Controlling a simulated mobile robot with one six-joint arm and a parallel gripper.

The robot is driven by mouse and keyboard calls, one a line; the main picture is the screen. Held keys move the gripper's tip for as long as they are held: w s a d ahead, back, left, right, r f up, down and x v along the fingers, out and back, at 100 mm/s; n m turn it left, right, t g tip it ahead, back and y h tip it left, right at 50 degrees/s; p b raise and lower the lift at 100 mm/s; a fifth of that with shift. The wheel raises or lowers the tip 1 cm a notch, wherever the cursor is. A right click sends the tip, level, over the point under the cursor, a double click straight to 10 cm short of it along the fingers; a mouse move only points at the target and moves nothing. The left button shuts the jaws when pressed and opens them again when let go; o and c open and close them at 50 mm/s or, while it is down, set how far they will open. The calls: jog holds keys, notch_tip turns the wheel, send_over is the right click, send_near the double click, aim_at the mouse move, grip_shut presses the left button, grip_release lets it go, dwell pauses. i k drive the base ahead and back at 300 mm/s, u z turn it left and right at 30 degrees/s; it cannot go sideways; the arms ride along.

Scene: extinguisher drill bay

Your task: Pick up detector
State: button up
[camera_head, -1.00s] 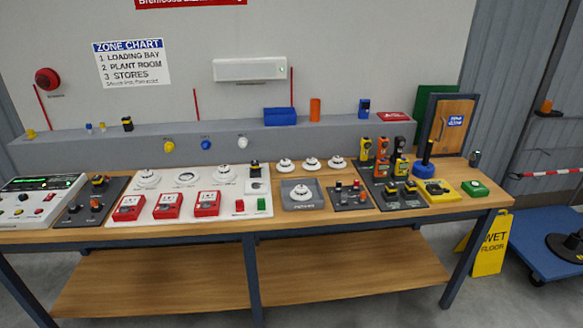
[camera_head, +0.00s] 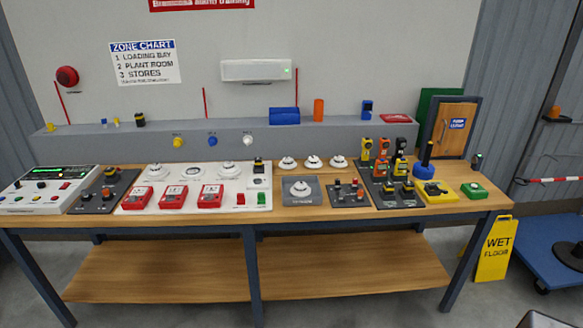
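Several white round smoke detectors are in view. Three loose ones, a left one (camera_head: 287,163), a middle one (camera_head: 312,162) and a right one (camera_head: 338,161), stand in a row at the back of the bench. Another detector (camera_head: 300,188) sits on a grey square tray (camera_head: 291,200) in front of them. More detectors, a left one (camera_head: 155,171), a middle one (camera_head: 191,169) and a right one (camera_head: 228,168), are on a white board (camera_head: 134,190) at the left. My gripper is not in view.
The wooden bench (camera_head: 470,204) is crowded with a control panel (camera_head: 40,190), red call points (camera_head: 172,197), a switch plate (camera_head: 349,193) and handheld devices (camera_head: 383,147). A yellow wet-floor sign (camera_head: 495,249) and a blue trolley (camera_head: 545,240) stand at the right. The lower shelf (camera_head: 345,265) is empty.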

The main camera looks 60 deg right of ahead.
aim_at(313, 162)
jog(key=u, duration=0.05)
jog(key=k, duration=0.25)
jog(key=u, duration=2.3)
jog(key=k, duration=2.5)
jog(key=z, duration=0.05)
